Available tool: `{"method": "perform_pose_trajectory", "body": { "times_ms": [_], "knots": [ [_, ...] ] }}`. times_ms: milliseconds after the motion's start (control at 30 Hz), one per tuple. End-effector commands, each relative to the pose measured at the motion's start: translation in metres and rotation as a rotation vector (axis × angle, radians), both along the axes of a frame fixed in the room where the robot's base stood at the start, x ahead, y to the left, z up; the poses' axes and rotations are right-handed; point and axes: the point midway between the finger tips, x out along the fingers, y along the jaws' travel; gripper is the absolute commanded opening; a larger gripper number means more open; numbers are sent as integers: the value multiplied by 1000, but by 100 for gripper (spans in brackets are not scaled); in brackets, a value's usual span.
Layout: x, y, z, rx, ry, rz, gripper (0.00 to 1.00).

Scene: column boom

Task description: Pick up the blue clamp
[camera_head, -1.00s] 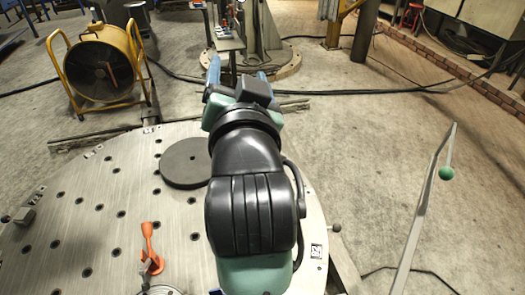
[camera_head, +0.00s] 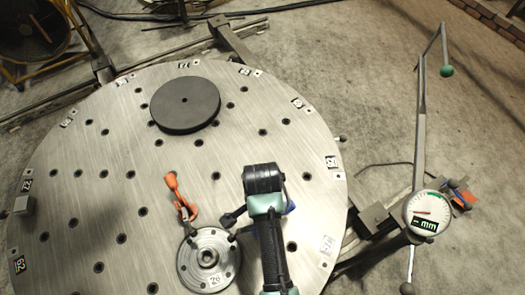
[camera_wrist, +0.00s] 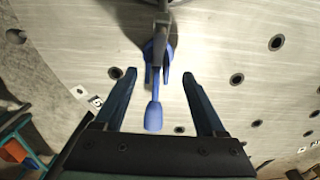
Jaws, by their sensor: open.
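The blue clamp (camera_wrist: 154,116) lies in the wrist view with its rounded handle tip toward my gripper and its blue forked part farther up. A grey metal bar runs over its upper end. My gripper (camera_wrist: 159,74) is open, with one dark blue finger on each side of the clamp and visible gaps between. I cannot tell how high the fingers are above it. In the head view my arm covers the gripper and most of that spot. A small blue patch shows beside my arm, and I cannot tell if it is clamp or finger.
The round perforated steel table (camera_head: 110,190) carries a dark disc (camera_head: 185,104), an orange-handled clamp (camera_head: 172,182) and a round metal flange (camera_head: 196,268) close left of my arm. A dial gauge (camera_head: 432,214) stands off the right edge. The table's middle is mostly clear.

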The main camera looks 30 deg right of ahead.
Motion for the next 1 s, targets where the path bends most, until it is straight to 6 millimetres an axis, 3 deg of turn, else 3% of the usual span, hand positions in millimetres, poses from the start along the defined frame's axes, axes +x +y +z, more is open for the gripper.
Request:
{"method": "perform_pose_trajectory", "body": {
  "times_ms": [233, 500, 833, 1000],
  "knots": [
    [-2, 0, -19, 1, 1, 1, 72],
    [-5, 0, -57, 0, 0, 2, 72],
    [-5, -1, -63, -1, -3, 2, 72],
    [-5, -1, -63, -1, -3, 3, 42]
  ]
}}
